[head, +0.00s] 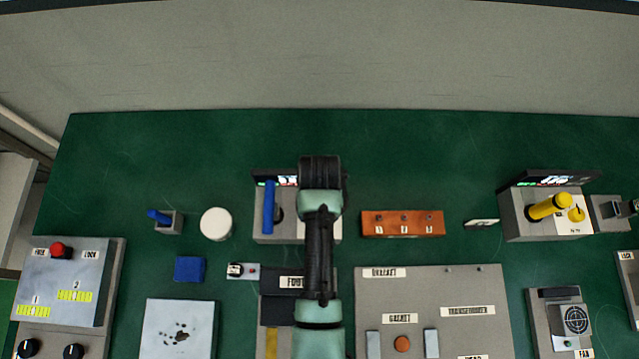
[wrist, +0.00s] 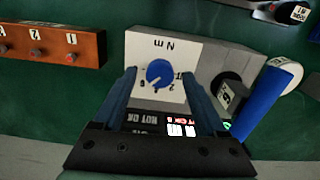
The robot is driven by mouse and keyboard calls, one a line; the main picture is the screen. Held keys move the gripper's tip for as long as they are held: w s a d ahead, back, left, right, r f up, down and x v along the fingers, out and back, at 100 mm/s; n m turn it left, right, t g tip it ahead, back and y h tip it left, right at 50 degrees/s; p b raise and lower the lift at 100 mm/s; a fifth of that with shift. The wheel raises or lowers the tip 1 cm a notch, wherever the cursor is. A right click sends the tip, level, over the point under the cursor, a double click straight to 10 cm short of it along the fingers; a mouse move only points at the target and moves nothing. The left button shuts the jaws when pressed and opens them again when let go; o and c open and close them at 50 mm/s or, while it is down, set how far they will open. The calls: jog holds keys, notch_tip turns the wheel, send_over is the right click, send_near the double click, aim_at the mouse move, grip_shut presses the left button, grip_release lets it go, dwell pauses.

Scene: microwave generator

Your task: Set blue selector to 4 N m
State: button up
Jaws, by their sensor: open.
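The blue selector (wrist: 159,73) is a round knob on a white dial plate marked "N m" (wrist: 163,46), on a grey box (wrist: 205,55) seen upside down in the wrist view. A pale mark shows on the knob's lower left side; the number it points at is too small to read surely. My gripper (wrist: 160,77) is open, with one blue finger on each side of the knob in the picture. I cannot tell whether the fingers touch it. In the head view my arm hides the knob; the grey box (head: 262,228) shows beside it.
A blue lever handle (wrist: 265,108) stands close beside my gripper, and also shows in the head view (head: 269,206). A lit display (wrist: 182,128) lies behind the fingers. An orange block with several buttons (head: 402,223) is to the right. Green bench (head: 400,150) behind is clear.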

jog(key=shift+f, duration=0.35)
grip_shut()
jog(key=shift+r, duration=0.1)
dwell(0.3)
jog(key=n+p, duration=0.1)
jog(key=n, duration=0.2)
jog(key=shift+r+p, duration=0.1)
jog(key=shift+p, duration=0.2)
jog(key=shift+w+n+p, duration=0.1)
jog(key=shift+n+p, duration=0.65)
jog(key=shift+n, duration=1.55)
